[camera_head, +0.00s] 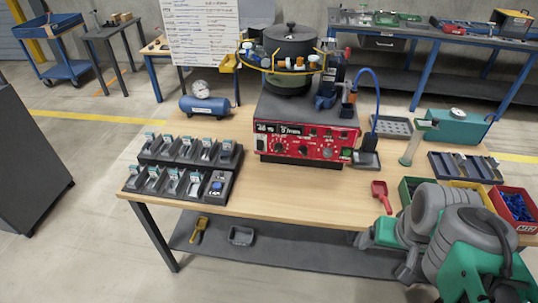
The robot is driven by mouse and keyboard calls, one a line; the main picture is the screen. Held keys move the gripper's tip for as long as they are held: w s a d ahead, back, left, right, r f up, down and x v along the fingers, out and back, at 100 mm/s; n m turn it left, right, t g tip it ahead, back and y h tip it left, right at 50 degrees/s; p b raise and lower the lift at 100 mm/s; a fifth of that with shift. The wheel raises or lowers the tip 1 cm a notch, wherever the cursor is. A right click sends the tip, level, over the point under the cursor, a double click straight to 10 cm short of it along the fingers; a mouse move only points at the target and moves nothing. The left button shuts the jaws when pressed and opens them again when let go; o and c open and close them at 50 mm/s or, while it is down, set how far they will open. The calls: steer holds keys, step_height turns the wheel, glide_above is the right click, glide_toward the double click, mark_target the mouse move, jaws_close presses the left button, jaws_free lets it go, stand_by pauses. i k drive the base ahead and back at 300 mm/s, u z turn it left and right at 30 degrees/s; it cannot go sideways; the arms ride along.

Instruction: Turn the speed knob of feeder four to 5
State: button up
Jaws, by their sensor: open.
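A bowl feeder with a red front panel (312,146) stands on the wooden table (255,195). Its panel carries a dark display (290,129), several small dark knobs and buttons, and markings too small to read. I cannot tell which knob is the speed knob (303,149) or where it points, and no feeder number is legible. A dark round bowl (291,45) with a yellow ring of bottles around it sits on top. My green and grey arm links fill the lower right, apart from the panel. My gripper's fingers cannot be made out.
Two stepped dark racks of small units (190,152) stand left of the feeder, with a blue tank and gauge (204,107) behind. A blue hose (375,95), a red scoop (381,193) and coloured bins (515,205) lie right. The tabletop before the panel is clear.

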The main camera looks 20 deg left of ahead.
mark_target(278, 147)
steer(key=u, duration=0.8)
steer(key=i, duration=1)
steer(key=z, duration=0.05)
steer(key=k, duration=0.5)
steer(key=u, duration=2.4)
steer(key=i, duration=1.35)
steer(key=z, duration=2.2)
